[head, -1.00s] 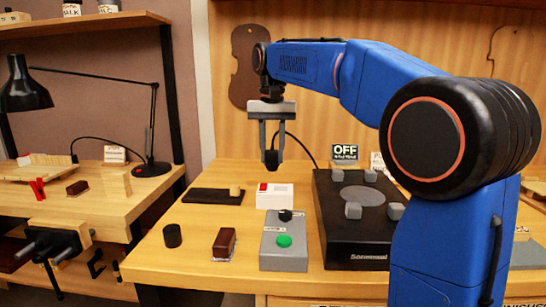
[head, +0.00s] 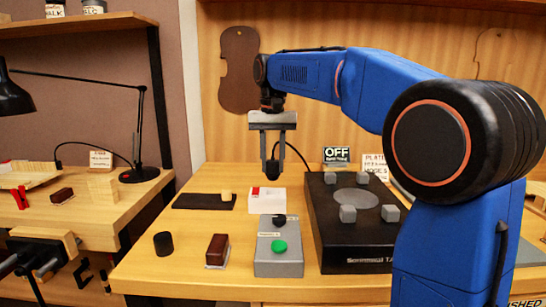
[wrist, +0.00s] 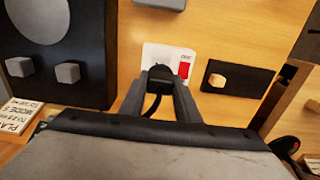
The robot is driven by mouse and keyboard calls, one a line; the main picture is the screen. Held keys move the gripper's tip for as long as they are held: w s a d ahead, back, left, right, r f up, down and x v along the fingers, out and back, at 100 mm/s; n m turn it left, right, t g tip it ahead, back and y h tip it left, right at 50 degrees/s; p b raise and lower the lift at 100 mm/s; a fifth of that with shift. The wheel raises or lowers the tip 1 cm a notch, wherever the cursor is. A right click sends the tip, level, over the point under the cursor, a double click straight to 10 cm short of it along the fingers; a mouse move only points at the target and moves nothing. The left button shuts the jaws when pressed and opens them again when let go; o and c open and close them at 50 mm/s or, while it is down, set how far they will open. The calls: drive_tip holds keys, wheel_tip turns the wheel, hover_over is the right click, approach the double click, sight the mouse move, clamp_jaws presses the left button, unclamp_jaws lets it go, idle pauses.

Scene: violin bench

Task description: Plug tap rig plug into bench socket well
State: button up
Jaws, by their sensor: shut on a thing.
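My gripper (head: 272,166) is shut on the black tap rig plug (head: 270,171), pointing down, with its dark cord trailing behind to the right. The white bench socket (head: 264,203) with a red switch sits on the bench just below the plug. In the wrist view the plug (wrist: 161,75) shows between the fingertips, in front of the white socket (wrist: 152,54), and covers much of its face. The socket well is hidden behind the plug. In the head view a small gap seems to show between plug and socket top.
The black tap rig (head: 340,245) with grey blocks stands right of the socket. A grey box with a green button (head: 279,246) stands in front of it. A dark tray (head: 190,202) with a wooden piece lies left.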

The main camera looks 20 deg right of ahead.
sight(273, 172)
drive_tip(key=shift+f, duration=1.65)
drive_tip(key=shift+f, duration=1.3)
idle(0.4)
drive_tip(key=o, duration=1.1)
drive_tip(key=shift+c, duration=0.2)
wheel_tip(273, 172, up, 17)
drive_tip(key=shift+r, duration=0.2)
